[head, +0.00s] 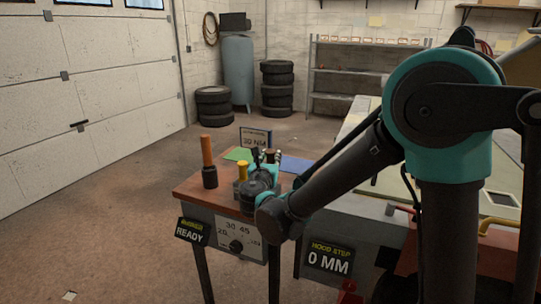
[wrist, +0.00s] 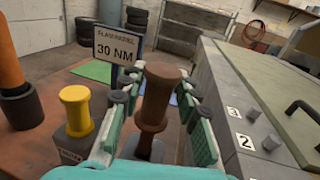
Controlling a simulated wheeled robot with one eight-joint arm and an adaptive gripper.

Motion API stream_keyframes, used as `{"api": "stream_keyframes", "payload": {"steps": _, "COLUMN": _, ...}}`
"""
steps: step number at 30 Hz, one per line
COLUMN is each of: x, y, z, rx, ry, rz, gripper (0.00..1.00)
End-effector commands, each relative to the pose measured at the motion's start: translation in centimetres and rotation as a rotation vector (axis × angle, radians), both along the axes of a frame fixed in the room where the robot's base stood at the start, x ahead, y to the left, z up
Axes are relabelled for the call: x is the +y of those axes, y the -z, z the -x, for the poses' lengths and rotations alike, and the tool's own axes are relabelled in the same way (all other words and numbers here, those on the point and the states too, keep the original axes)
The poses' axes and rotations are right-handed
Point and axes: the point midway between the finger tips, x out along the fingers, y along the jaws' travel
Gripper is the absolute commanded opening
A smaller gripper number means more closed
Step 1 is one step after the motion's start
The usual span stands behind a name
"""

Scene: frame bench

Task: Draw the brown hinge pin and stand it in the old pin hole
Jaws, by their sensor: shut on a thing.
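The brown hinge pin (wrist: 157,100) stands between my gripper's (wrist: 160,105) teal and grey fingers in the wrist view, and the fingers are shut on it. Its wide head is uppermost, and a grey piece shows below it. I cannot tell whether the pin is still seated in that piece. In the head view my gripper (head: 268,160) is over the small bench, with the pin's brown top (head: 270,152) just showing. I cannot make out the old pin hole in either view.
A yellow pin (wrist: 76,108) stands in a dark block left of my gripper. An orange-handled tool (head: 207,160) stands further left on the bench (head: 188,189). A 30 NM sign (wrist: 117,47) stands behind, near green (head: 239,154) and blue (head: 296,164) mats. A numbered grey ledge (wrist: 230,110) lies right.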

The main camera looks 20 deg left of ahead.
Motion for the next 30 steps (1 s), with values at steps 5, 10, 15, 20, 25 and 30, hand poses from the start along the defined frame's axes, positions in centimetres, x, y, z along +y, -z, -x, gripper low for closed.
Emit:
{"api": "stream_keyframes", "payload": {"steps": 5, "x": 0.0, "y": 0.4, "z": 0.0, "rx": 0.000, "ry": 0.000, "rz": 0.000, "gripper": 0.00}}
{"api": "stream_keyframes", "payload": {"steps": 10, "x": 0.0, "y": 0.8, "z": 0.0, "rx": 0.000, "ry": 0.000, "rz": 0.000, "gripper": 0.00}}
{"api": "stream_keyframes", "payload": {"steps": 15, "x": 0.0, "y": 1.2, "z": 0.0, "rx": 0.000, "ry": 0.000, "rz": 0.000, "gripper": 0.00}}
{"api": "stream_keyframes", "payload": {"steps": 20, "x": 0.0, "y": 1.5, "z": 0.0, "rx": 0.000, "ry": 0.000, "rz": 0.000, "gripper": 0.00}}
{"api": "stream_keyframes", "payload": {"steps": 25, "x": 0.0, "y": 1.9, "z": 0.0, "rx": 0.000, "ry": 0.000, "rz": 0.000, "gripper": 0.00}}
{"api": "stream_keyframes", "payload": {"steps": 30, "x": 0.0, "y": 2.3, "z": 0.0, "rx": 0.000, "ry": 0.000, "rz": 0.000, "gripper": 0.00}}
